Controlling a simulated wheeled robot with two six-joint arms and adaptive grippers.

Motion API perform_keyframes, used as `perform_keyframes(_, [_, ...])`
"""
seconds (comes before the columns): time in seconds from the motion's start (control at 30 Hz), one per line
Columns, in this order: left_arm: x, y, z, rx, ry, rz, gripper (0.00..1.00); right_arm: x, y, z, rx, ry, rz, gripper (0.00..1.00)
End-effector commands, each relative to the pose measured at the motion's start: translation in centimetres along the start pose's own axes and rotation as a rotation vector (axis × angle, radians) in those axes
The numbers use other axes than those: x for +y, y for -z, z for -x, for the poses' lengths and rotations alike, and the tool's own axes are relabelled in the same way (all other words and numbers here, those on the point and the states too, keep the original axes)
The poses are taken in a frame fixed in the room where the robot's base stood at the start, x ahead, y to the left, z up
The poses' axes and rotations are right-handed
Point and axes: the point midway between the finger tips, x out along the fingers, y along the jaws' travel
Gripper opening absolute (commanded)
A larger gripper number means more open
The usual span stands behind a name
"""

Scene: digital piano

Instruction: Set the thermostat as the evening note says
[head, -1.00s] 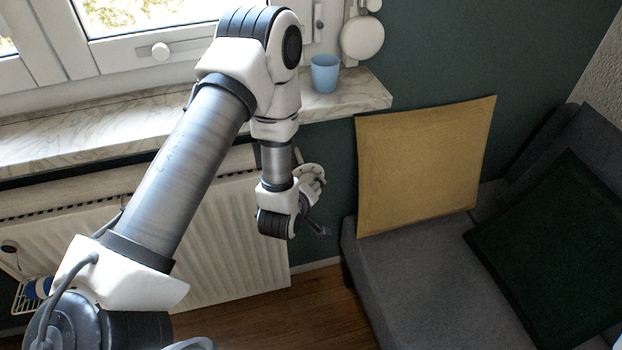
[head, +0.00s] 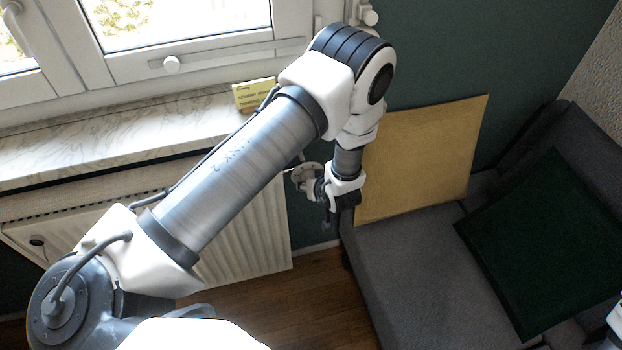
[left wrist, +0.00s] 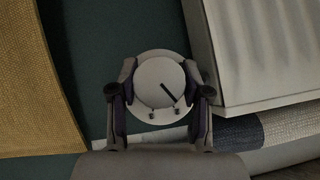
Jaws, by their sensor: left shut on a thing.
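The thermostat is a pale round dial by the radiator's right end, partly hidden by my left gripper (head: 318,186) in the head view. In the left wrist view the thermostat knob (left wrist: 154,78) sits between the fingers of my left gripper (left wrist: 159,90), which is shut on it. A black pointer line (left wrist: 168,93) on the knob runs from near its centre toward the lower right. A pale round plate (left wrist: 162,54) shows behind it. The yellow note (head: 252,95) stands on the windowsill; its small writing is only partly legible, and my arm covers part.
The white radiator (head: 245,235) hangs below the marble windowsill (head: 120,130). A mustard cushion (head: 430,150) leans on the grey sofa (head: 400,260) right of the gripper. A dark green cushion (head: 545,245) lies farther right. Wooden floor (head: 310,285) is open below.

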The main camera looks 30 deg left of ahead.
Motion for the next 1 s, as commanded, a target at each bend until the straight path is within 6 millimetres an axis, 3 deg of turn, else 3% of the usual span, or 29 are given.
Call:
perform_keyframes(0.2, [0.2,0.2,0.1,-0.001,0.14,-0.139,0.13,0.0,0.0,0.9,0.0,0.0,0.0,0.41])
perform_keyframes(0.47, [0.2,0.0,-0.1,-0.008,0.316,-0.315,0.13,0.0,0.0,0.3,0.0,0.0,0.0,0.41])
perform_keyframes(1.0, [0.1,-0.3,-0.5,-0.026,0.681,-0.68,0.13,0.0,0.0,-4.7,0.0,0.0,0.0,0.41])
